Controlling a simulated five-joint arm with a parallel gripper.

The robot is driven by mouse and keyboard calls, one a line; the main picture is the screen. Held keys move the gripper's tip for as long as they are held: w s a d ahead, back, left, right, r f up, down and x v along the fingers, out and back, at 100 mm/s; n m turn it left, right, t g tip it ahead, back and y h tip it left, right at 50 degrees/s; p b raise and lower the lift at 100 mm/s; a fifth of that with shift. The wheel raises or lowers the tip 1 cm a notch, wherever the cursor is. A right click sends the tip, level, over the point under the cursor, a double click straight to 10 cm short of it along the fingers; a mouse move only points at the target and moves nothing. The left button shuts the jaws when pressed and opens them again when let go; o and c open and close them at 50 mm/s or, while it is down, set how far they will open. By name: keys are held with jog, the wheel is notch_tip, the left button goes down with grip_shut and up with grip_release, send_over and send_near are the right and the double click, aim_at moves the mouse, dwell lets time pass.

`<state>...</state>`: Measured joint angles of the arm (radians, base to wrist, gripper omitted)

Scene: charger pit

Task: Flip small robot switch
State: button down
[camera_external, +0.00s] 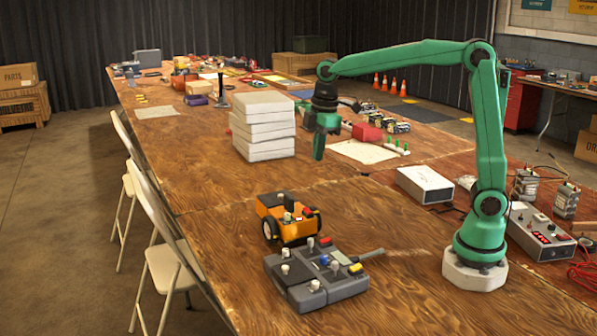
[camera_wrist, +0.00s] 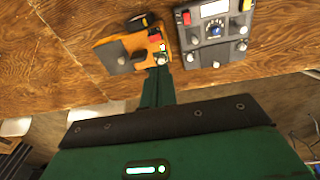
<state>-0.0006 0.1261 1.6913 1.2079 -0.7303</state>
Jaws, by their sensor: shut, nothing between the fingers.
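The small robot (camera_external: 287,218) is an orange wheeled body with a dark top on the wooden table. In the wrist view the small robot (camera_wrist: 133,50) is at the top middle, with a silver switch knob (camera_wrist: 160,59) near its lower right edge. My gripper (camera_external: 319,154) is shut and empty, pointing down above the table, behind the small robot and beside the white stack. In the wrist view my green gripper (camera_wrist: 158,88) reaches up toward the knob, and its tip overlaps the knob's lower side. I cannot tell from this view whether they touch.
A grey control box (camera_external: 316,277) with knobs stands in front of the small robot, and it shows right of it in the wrist view (camera_wrist: 213,34). A stack of white blocks (camera_external: 262,125) stands behind. A white box (camera_external: 424,184) is at right. Bare table lies between.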

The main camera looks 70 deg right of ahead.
aim_at(307, 209)
jog(key=shift+w+f+n, duration=0.3)
jog(key=shift+w+f, duration=0.1)
jog(key=shift+w, duration=0.45)
jog(key=shift+f, duration=0.1)
jog(key=f, duration=0.9)
jog(key=w+d+f, duration=0.1)
jog(key=f, duration=0.3)
jog(key=shift+w+d+f, duration=0.1)
jog(key=shift+f, duration=0.25)
